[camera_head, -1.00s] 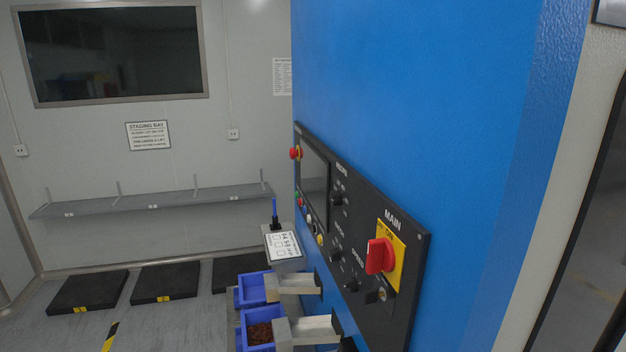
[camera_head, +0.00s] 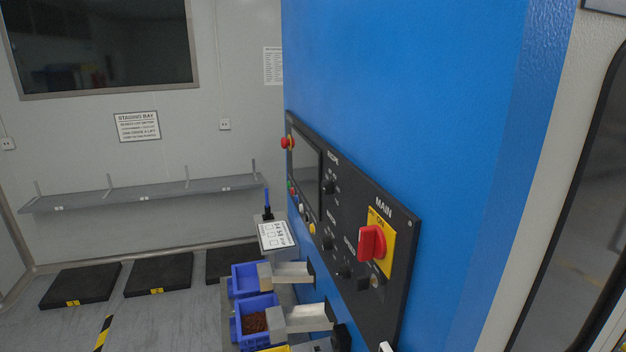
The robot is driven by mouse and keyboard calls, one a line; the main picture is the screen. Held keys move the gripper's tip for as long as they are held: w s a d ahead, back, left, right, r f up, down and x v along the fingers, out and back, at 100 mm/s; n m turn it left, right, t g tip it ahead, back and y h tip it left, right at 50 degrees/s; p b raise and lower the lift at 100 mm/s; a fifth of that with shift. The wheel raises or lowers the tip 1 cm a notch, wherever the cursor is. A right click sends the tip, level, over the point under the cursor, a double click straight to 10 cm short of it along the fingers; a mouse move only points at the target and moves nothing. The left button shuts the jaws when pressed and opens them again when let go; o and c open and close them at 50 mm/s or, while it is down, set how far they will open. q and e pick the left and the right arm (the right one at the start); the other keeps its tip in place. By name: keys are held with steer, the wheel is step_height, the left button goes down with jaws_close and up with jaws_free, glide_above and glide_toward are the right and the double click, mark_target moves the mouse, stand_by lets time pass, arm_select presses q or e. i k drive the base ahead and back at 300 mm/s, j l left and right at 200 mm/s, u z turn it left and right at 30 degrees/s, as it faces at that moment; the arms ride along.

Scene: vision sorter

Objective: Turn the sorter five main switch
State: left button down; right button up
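The main switch (camera_head: 371,243) is a red rotary handle on a yellow plate (camera_head: 388,251), under the word MAIN. It sits at the right end of a black control panel (camera_head: 350,222) on the side of the blue sorter (camera_head: 410,90). The red handle stands roughly upright. "ON" is printed at the top of the plate. A small pale piece shows at the bottom edge below the panel; I cannot tell what it is. Neither of my grippers can be made out in the view.
The panel also carries a red emergency button (camera_head: 287,143), a dark screen (camera_head: 305,168) and several black knobs. Below it, metal chutes (camera_head: 306,318) lead to blue bins (camera_head: 246,280), one with brown pieces. A checklist card (camera_head: 275,235) stands beside them. Floor to the left looks free before black mats (camera_head: 158,274).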

mark_target(372, 243)
steer(key=i+j+z, duration=0.4)
steer(key=j, duration=0.15)
steer(key=i+j+z, duration=0.2)
steer(key=j+z, duration=0.2)
steer(key=j, duration=0.2)
steer(key=i+j+z, duration=0.2)
steer(key=j+z, duration=0.25)
steer(key=j, duration=0.25)
steer(key=j+z, duration=0.4)
steer(key=j, duration=0.3)
steer(key=j+z, duration=0.4)
steer(key=j, duration=0.4)
